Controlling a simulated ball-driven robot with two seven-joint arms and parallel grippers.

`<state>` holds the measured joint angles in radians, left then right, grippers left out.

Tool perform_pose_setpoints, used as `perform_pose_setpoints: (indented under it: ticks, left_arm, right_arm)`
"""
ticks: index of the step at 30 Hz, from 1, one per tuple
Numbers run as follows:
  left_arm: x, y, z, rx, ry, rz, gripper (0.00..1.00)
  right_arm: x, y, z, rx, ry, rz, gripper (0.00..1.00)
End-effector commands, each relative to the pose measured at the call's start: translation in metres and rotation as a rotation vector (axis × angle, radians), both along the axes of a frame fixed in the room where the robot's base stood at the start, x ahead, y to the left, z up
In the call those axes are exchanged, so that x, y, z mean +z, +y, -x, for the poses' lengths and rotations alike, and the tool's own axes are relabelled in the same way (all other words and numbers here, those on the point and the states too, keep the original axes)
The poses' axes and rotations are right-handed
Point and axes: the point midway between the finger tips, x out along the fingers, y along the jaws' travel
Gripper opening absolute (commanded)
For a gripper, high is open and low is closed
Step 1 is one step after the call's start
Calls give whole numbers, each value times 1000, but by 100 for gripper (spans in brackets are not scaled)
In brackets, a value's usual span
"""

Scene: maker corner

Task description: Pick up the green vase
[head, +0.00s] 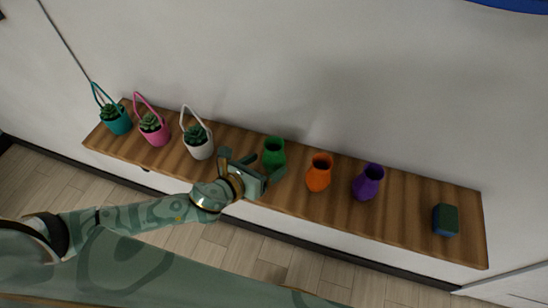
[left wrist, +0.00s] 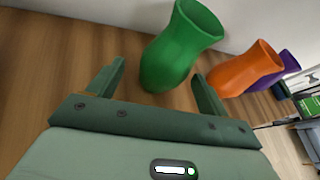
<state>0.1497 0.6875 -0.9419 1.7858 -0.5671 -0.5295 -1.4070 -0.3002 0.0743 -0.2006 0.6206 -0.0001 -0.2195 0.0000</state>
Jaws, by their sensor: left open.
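The green vase (head: 274,153) stands upright on the wooden shelf (head: 420,203), near its middle. In the left wrist view the green vase (left wrist: 178,50) sits just ahead of my open left gripper (left wrist: 158,82), its lower part close to the gap between the two fingers. In the head view my left gripper (head: 254,168) is at the shelf's front side, next to the vase, and partly covers its lower left. Whether a finger touches the vase cannot be told. My right gripper is not in view.
An orange vase (head: 318,174) and a purple vase (head: 367,183) stand right of the green one. A dark green-blue block (head: 445,220) lies further right. White (head: 199,146), pink (head: 154,132) and teal (head: 116,121) plant baskets stand left. The wall is behind.

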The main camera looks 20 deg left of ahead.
Motion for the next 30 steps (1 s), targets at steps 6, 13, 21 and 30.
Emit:
perform_pose_setpoints:
  ticks: [6,13,21,30]
  left_arm:
    - [-7,-15,-24,1,0,2,79]
    - [-17,-25,-44,0,0,1,79]
    - [-17,-25,-45,1,2,1,59]
    - [-17,-24,-44,1,1,2,30]
  right_arm:
    - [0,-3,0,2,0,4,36]
    - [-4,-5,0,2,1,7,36]
    - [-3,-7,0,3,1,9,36]
    - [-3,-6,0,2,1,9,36]
